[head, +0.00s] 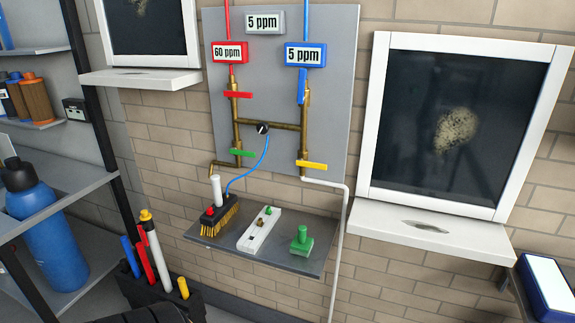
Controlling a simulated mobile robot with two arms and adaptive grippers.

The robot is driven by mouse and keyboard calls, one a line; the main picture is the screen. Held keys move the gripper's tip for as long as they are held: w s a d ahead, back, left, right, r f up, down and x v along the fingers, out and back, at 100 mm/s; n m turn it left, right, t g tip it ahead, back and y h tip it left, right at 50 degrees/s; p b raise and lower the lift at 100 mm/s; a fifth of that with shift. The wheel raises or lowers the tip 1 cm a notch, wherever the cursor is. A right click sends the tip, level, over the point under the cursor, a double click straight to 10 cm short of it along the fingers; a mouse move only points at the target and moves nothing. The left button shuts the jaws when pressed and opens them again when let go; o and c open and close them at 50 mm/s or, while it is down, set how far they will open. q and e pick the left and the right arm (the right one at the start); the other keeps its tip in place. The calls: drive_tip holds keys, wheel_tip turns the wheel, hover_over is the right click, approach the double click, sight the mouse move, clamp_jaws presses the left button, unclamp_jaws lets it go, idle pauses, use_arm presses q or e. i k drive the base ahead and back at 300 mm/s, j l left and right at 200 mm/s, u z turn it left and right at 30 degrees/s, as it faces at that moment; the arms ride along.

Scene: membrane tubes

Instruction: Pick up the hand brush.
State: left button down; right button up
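The hand brush (230,222) sits on a small grey wall shelf (290,262), at its left end. Neither of my grippers can be made out in the head view.
A blue hose (262,160) and pipes hang above. A white-framed window ledge (430,228) juts out right. A rack of coloured tubes (160,291) stands lower left.

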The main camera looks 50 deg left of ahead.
sight(224, 205)
drive_tip(key=u, duration=2.15)
drive_tip(key=i+l+z, duration=0.1)
drive_tip(key=i+l, duration=0.05)
drive_tip(key=l, duration=0.1)
